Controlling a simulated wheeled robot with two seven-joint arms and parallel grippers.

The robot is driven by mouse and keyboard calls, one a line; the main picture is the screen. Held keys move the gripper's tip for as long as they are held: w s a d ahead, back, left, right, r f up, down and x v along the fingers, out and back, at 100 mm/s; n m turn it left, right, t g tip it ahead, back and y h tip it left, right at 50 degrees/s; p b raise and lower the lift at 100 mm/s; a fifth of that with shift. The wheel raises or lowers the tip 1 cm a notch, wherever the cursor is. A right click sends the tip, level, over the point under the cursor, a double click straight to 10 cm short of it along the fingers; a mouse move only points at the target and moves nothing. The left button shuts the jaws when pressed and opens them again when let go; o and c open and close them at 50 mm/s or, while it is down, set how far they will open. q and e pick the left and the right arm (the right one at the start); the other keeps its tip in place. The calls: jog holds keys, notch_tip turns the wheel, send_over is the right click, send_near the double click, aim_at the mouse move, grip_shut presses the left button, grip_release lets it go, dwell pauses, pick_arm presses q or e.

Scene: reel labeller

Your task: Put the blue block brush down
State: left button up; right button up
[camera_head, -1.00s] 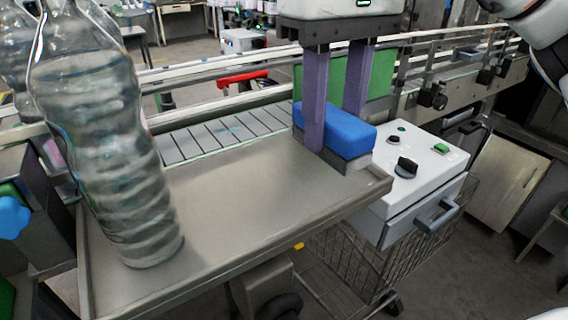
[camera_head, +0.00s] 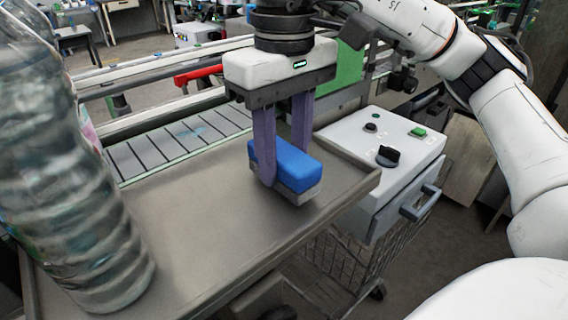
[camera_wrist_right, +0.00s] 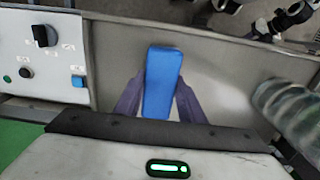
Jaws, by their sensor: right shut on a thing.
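The blue block brush (camera_head: 290,161), a blue block on a grey underside, is between the purple fingers of my right gripper (camera_head: 284,168). The gripper points down and is shut on it over the right part of the metal tray table (camera_head: 220,225). The brush is level and its underside is close to the tray; I cannot tell if it touches. In the right wrist view the brush (camera_wrist_right: 163,82) lies lengthwise between the two fingers (camera_wrist_right: 160,82). My left gripper is not in view.
A large clear bottle (camera_head: 75,170) stands at the tray's left. A white control box (camera_head: 385,150) with knobs and a green button adjoins the tray's right side. A slatted conveyor (camera_head: 175,145) runs behind. The tray between bottle and brush is clear.

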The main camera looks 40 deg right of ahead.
jog(key=shift+f, duration=0.5)
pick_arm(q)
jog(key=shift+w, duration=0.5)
pick_arm(e)
jog(key=shift+f, duration=0.1)
jog(key=o, duration=0.9)
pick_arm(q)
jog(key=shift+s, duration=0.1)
